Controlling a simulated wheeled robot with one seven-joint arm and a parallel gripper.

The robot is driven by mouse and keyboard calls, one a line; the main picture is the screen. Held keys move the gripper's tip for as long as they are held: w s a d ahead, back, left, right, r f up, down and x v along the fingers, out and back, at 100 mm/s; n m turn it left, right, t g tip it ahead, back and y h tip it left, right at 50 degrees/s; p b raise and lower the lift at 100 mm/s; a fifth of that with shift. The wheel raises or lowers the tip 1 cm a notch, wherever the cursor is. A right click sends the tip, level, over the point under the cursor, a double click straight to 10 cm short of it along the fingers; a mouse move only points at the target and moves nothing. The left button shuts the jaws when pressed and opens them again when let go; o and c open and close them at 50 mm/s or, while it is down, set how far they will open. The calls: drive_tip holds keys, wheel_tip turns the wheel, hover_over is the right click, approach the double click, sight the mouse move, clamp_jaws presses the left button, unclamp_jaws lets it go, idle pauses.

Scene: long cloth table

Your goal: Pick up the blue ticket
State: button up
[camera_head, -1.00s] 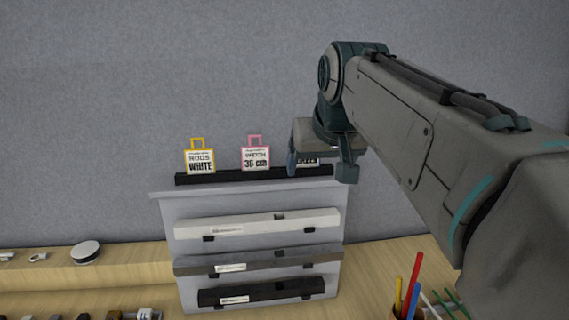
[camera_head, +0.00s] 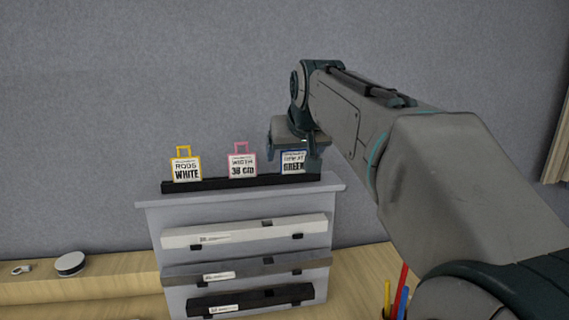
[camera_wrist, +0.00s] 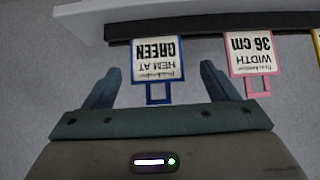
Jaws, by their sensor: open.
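The blue ticket (camera_head: 293,163) stands at the right end of the black rail on top of the grey stand. It is a white card with a blue frame and reads "HEM AT GREEN". In the wrist view the blue ticket (camera_wrist: 159,60) appears upside down, with its blue handle loop (camera_wrist: 158,93) pointing toward my gripper. My gripper (camera_wrist: 154,80) is open, with one finger on each side of the loop and no visible contact. In the head view my gripper (camera_head: 296,155) is over the ticket and hides its top.
The pink ticket (camera_head: 242,165) stands left of it, close to one finger in the wrist view. The yellow ticket (camera_head: 186,168) is further left. All stand along the black rail (camera_head: 215,184). The stand (camera_head: 150,215) carries white, grey and black bars. Coloured sticks (camera_head: 402,285) stand at lower right.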

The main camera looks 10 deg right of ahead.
sight(292, 154)
drive_tip(key=p+x, duration=0.1)
drive_tip(key=x, duration=0.4)
drive_tip(key=shift+d+r, duration=0.1)
drive_tip(key=shift+d, duration=0.05)
drive_tip(key=c, duration=1.1)
drive_tip(key=shift+r, duration=0.15)
drive_tip(key=shift+r, duration=0.55)
wheel_tip(292, 154, up, 2)
drive_tip(key=shift+r, duration=0.15)
drive_tip(key=s+d+r, duration=0.1)
drive_tip(key=d+r, duration=0.1)
drive_tip(key=d, duration=0.1)
drive_tip(key=s+d+r, duration=0.1)
drive_tip(key=d+r, duration=0.2)
drive_tip(key=d, duration=0.1)
drive_tip(key=s+d+r+b, duration=0.1)
drive_tip(key=d+r, duration=0.1)
drive_tip(key=d, duration=0.2)
drive_tip(key=shift+s+r, duration=0.15)
drive_tip(key=shift+s, duration=0.25)
